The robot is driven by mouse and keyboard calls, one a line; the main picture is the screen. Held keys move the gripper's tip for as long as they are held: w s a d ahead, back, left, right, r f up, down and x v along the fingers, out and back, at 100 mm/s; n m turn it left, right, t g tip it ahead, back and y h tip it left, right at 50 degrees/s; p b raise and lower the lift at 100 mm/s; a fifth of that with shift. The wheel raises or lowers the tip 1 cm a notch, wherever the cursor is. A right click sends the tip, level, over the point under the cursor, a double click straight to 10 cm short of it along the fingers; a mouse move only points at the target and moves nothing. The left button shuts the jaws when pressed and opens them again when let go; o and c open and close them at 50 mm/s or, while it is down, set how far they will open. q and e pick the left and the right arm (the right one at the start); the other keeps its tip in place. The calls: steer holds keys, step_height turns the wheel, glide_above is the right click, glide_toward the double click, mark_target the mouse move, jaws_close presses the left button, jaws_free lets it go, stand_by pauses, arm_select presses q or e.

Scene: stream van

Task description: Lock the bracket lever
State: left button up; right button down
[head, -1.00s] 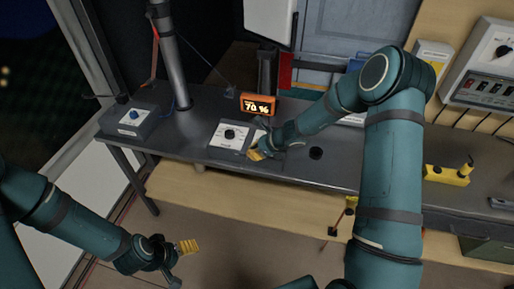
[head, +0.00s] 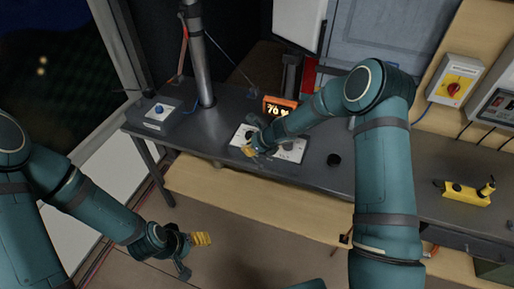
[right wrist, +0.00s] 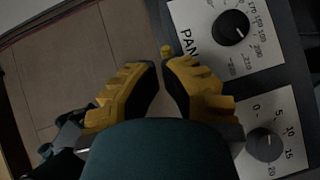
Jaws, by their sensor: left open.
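No bracket lever can be made out for sure. A small yellow knob-like piece (right wrist: 167,50) shows just beyond my right fingertips in the right wrist view, beside the panel edge; I cannot tell what it belongs to. My right gripper (head: 254,150) is over the white dial panel (head: 293,150) on the dark desk, covering part of it. In the right wrist view my right gripper (right wrist: 160,72) has a gap between its fingers, with nothing seen held. My left gripper (head: 194,254) is open and empty above the floor, left of and below the desk.
An orange-framed display (head: 279,107) stands behind the panel, near a metal post (head: 200,65). A grey box with a blue knob (head: 159,113) is at the desk's left end.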

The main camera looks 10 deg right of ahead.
steer(key=shift+w+a+f, duration=0.25)
steer(key=shift+w+a, duration=0.15)
steer(key=shift+a, duration=0.25)
arm_select(q)
step_height(320, 180, up, 6)
steer(key=w+a+p, duration=0.1)
steer(key=a+p, duration=0.1)
steer(key=p, duration=0.3)
steer(key=shift+w+f, duration=0.25)
arm_select(e)
step_height(320, 180, up, 10)
steer(key=a, duration=0.1)
steer(key=shift+s, duration=0.35)
arm_select(q)
steer(key=shift+a, duration=0.1)
arm_select(e)
steer(key=shift+a, duration=0.15)
steer(key=shift+f, duration=0.1)
